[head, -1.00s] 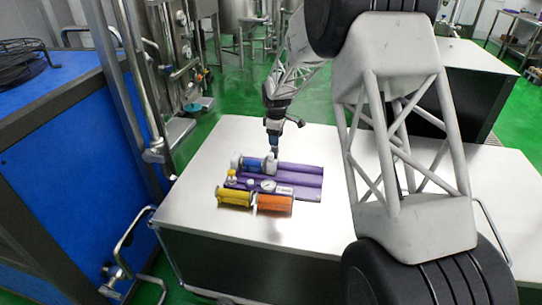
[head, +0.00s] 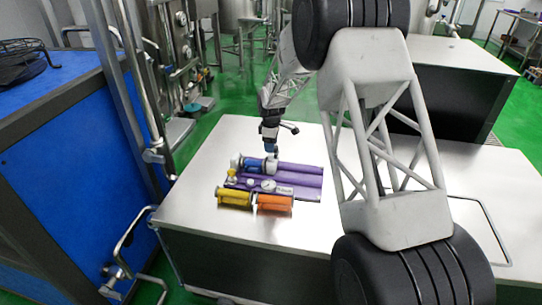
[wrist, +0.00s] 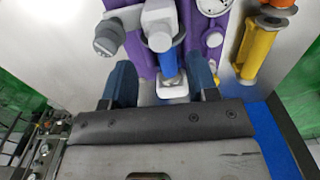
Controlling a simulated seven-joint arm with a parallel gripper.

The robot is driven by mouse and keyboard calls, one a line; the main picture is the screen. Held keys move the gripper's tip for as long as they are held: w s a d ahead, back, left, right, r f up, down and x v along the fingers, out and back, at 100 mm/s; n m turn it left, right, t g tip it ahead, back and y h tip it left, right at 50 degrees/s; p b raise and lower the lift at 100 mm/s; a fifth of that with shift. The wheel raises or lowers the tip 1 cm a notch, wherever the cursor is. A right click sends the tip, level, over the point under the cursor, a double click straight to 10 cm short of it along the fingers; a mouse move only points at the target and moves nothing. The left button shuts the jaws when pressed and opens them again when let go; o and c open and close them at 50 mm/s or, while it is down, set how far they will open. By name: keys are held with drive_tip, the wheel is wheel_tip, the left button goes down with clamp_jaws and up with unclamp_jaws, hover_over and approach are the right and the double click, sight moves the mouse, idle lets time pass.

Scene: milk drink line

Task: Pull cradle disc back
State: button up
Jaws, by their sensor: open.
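The purple cradle (head: 300,180) lies on the white table, with a blue cylinder (head: 252,164) along its far side. A pale end piece (head: 271,166) stands at the blue cylinder's right end; I cannot tell for sure whether it is the cradle disc. My gripper (head: 271,151) is just above this piece, pointing down. In the wrist view my gripper (wrist: 163,84) has its two dark blue fingers apart, on either side of a white square part (wrist: 172,88) and the blue cylinder (wrist: 168,62). Contact is not clear.
A yellow cylinder (head: 236,198) and an orange cylinder (head: 274,203) lie at the cradle's near side. A round white gauge (head: 268,186) and small caps sit between. The white table (head: 200,220) is clear to the left and front.

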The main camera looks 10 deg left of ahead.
sight(271, 155)
drive_tip(key=shift+f, duration=2.95)
clamp_jaws()
